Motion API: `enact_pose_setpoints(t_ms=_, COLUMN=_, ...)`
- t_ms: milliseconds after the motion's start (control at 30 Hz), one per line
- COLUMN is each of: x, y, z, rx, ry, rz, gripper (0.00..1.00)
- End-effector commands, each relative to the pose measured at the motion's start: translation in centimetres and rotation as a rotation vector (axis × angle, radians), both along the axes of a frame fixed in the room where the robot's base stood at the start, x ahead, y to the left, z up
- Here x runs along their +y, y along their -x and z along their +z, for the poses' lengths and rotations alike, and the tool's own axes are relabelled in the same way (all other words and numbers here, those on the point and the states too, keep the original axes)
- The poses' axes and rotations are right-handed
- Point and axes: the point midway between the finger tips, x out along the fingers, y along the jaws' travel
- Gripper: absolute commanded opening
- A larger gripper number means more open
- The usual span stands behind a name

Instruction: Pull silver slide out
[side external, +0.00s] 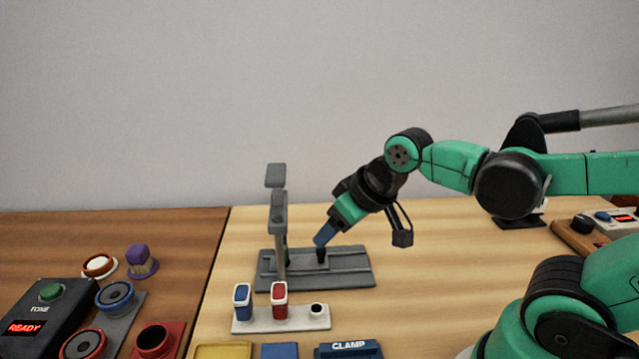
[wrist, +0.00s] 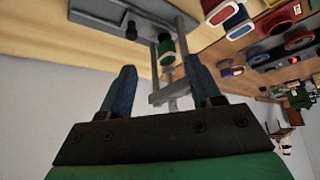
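A grey fixture (side external: 350,278) stands on the light wood table, with a flat base, an upright post (side external: 279,235) and grey blocks on the post. A short dark peg (side external: 321,257) rises from its base. I cannot tell for sure which grey part is the silver slide. My gripper (side external: 323,239) points down and left, its blue fingertips just above the dark peg. In the wrist view my gripper (wrist: 160,70) has its two blue fingers wide apart with nothing held. Beyond them show the grey base (wrist: 112,10), grey bars (wrist: 172,92) and a green cylinder (wrist: 166,50).
A white rack (side external: 250,326) with a blue and a red piece stands in front of the fixture. A blue block marked CLAMP (side external: 348,350) and a yellow tray (side external: 222,351) are nearer. A black READY box (side external: 45,315) and knobs sit left.

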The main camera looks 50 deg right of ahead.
Motion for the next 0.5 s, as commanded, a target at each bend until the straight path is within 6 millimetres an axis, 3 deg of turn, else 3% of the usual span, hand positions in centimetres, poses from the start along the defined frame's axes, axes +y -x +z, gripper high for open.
enact_pose_setpoints(t_ms=200, x=-2.7, y=-2.7, z=-2.0, rx=0.105, ry=0.003, rz=-0.009, gripper=0.57)
enact_pose_setpoints(t_ms=500, x=-4.8, y=-4.2, z=-4.5, rx=0.178, ry=-0.008, rz=0.001, gripper=0.57)
